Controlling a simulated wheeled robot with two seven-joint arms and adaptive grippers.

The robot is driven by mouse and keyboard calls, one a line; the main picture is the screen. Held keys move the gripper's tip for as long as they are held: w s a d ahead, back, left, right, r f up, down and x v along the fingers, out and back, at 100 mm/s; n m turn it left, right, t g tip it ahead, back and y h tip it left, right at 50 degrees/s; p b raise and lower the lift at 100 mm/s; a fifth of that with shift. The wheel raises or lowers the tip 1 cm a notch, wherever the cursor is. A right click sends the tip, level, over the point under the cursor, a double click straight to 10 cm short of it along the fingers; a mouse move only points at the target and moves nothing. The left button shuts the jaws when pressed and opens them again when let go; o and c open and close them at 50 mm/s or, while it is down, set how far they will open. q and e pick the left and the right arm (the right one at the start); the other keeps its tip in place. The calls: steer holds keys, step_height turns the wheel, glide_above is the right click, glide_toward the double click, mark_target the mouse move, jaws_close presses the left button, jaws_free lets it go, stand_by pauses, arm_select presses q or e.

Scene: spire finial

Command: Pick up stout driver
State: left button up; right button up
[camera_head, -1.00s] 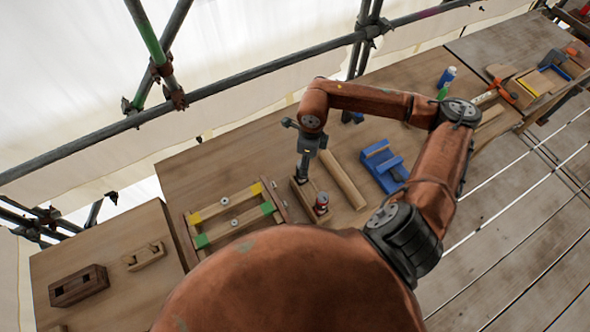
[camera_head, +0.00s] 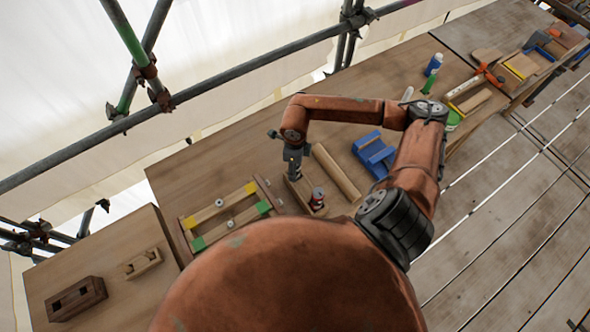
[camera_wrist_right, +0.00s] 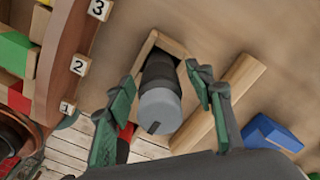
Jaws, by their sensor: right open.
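The stout driver, a thick dark cylinder with a grey end cap (camera_wrist_right: 160,108), stands in a small wooden holder (camera_wrist_right: 176,45) in the right wrist view. My right gripper (camera_wrist_right: 164,80) is open, with one green-padded finger on each side of the driver. I see gaps between the pads and the driver. In the head view my right gripper (camera_head: 294,170) is over the far end of the holder (camera_head: 304,193) and hides most of the driver. My left gripper is not in view.
A red-and-dark item (camera_head: 317,198) stands at the near end of the holder. A round wooden bar (camera_head: 337,172) lies right beside it, then a blue block fixture (camera_head: 374,153). A wooden frame with yellow and green corners (camera_head: 228,212) lies to the left.

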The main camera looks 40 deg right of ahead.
steer(key=shift+c, duration=0.3)
jaws_close()
stand_by(0.4)
